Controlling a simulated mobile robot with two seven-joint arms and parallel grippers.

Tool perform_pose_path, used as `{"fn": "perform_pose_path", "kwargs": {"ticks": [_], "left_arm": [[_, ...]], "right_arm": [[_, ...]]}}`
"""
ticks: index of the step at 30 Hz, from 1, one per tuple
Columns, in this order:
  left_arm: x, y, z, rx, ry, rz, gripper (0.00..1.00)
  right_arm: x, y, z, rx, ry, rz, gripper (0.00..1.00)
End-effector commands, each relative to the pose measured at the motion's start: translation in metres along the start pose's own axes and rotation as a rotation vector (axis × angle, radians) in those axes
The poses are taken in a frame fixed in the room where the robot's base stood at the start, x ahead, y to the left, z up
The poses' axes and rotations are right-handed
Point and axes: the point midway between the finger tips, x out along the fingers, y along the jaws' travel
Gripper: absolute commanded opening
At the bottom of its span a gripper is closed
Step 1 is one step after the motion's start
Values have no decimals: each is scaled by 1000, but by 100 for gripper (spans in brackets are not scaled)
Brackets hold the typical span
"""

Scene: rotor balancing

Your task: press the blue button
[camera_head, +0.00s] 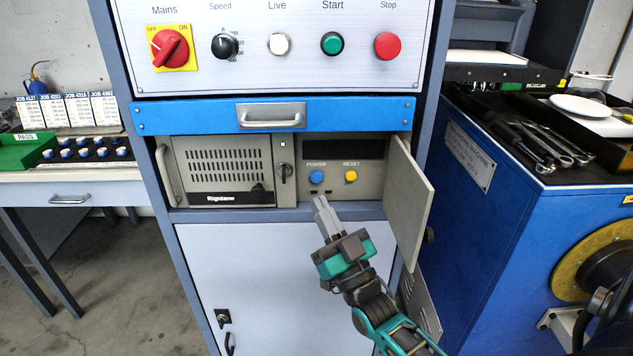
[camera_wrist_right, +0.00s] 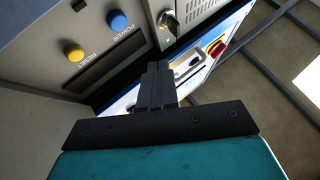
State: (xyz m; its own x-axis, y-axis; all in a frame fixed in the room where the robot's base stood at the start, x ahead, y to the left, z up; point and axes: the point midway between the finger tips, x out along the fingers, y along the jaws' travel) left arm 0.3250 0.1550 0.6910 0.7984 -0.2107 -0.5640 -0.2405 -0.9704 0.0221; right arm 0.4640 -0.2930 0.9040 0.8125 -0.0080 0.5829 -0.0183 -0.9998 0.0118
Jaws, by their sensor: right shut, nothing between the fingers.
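The blue button (camera_head: 316,177), under the label POWER, is on the grey panel inside the open compartment of the cabinet. It also shows in the right wrist view (camera_wrist_right: 118,20). My right gripper (camera_head: 320,203) is shut and empty, its fingertips a little below the blue button in the head view. In the right wrist view the gripper's fingers (camera_wrist_right: 157,72) point at the cabinet, to the right of and below the button. I cannot tell the exact gap to the panel. My left gripper is in neither view.
A yellow RESET button (camera_head: 350,177) sits right of the blue one. An open door flap (camera_head: 410,195) stands to the right of the compartment. A blue drawer front with a handle (camera_head: 271,116) is above. A grey vented unit (camera_head: 222,168) is left.

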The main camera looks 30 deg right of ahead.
Motion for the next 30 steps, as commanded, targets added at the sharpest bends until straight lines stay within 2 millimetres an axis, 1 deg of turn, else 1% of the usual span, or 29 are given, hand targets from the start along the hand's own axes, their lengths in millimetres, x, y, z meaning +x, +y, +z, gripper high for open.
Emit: {"fn": "perform_pose_path", "kwargs": {"ticks": [1, 3, 7, 12, 18, 30], "left_arm": [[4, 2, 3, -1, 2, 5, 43], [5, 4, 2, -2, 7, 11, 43], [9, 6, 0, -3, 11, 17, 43], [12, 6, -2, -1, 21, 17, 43], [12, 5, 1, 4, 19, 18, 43], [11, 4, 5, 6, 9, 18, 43]], "right_arm": [[4, 4, 7, -2, 3, -1, 0], [11, 9, 12, -2, 2, -2, 0], [23, 18, 20, -1, 2, -1, 0], [34, 25, 27, -2, 1, -1, 0], [39, 28, 29, 0, 0, 0, 0], [39, 28, 29, 0, 0, -1, 0]]}}
